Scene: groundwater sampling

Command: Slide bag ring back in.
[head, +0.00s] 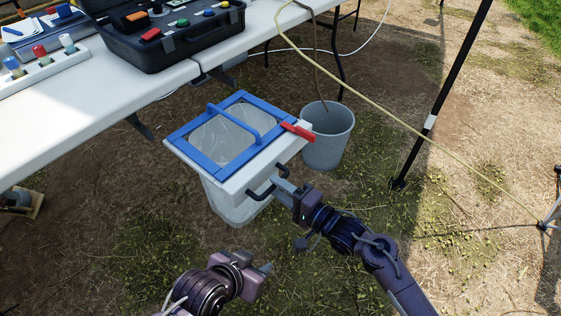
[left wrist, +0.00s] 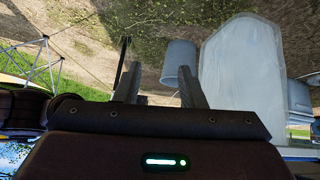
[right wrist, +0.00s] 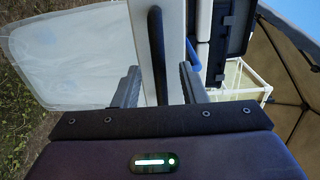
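The bag ring (head: 176,137) is a blue square frame with a raised blue bar. It lies on a white sliding frame (head: 236,186), and a clear bag (head: 235,208) hangs below. A red clip (head: 297,131) sits at the frame's right corner. A black handle (head: 262,194) is on the frame's front edge. My right gripper (head: 278,184) is at this handle; in the right wrist view the handle (right wrist: 156,45) stands between its open fingers (right wrist: 158,85), with gaps on both sides. My left gripper (head: 266,269) is open and empty, low in front; its wrist view shows the bag (left wrist: 243,70).
A grey bucket (head: 328,145) stands behind the frame with a hose in it. A white table (head: 70,105) carries an open black case (head: 200,40) and a rack of bottles (head: 40,65). A black pole (head: 445,90) rises at the right. The ground in front is clear.

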